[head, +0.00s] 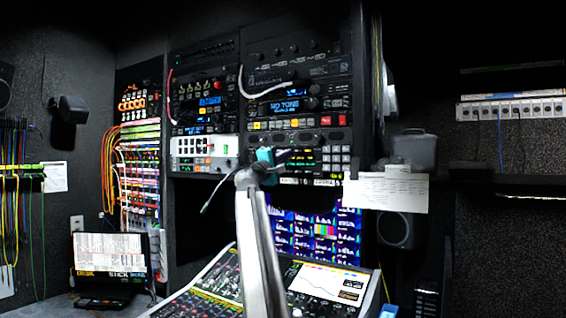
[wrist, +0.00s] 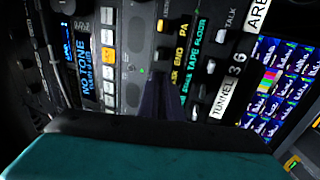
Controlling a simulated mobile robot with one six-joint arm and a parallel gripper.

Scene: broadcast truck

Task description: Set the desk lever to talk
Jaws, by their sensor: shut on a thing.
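My gripper (wrist: 160,82) reaches the intercom panel in the wrist view. Its dark fingers are close together, shut on the desk lever, which they hide along with its position. Yellow lettering that seems to end in "ESK" (wrist: 176,76) shows just right of the fingertips. A TALK label (wrist: 230,18) is printed farther right, near small pale levers (wrist: 222,36). In the head view my gripper (head: 282,156) is at the lower part of the central rack, and my arm hides part of the panel.
A blue-display unit (head: 283,106) with buttons sits above the panel. A monitor wall (head: 318,236) is below it, and a mixing desk (head: 205,290) is in front. A paper sheet (head: 388,192) hangs close by on the right. A white cable (head: 256,88) loops above.

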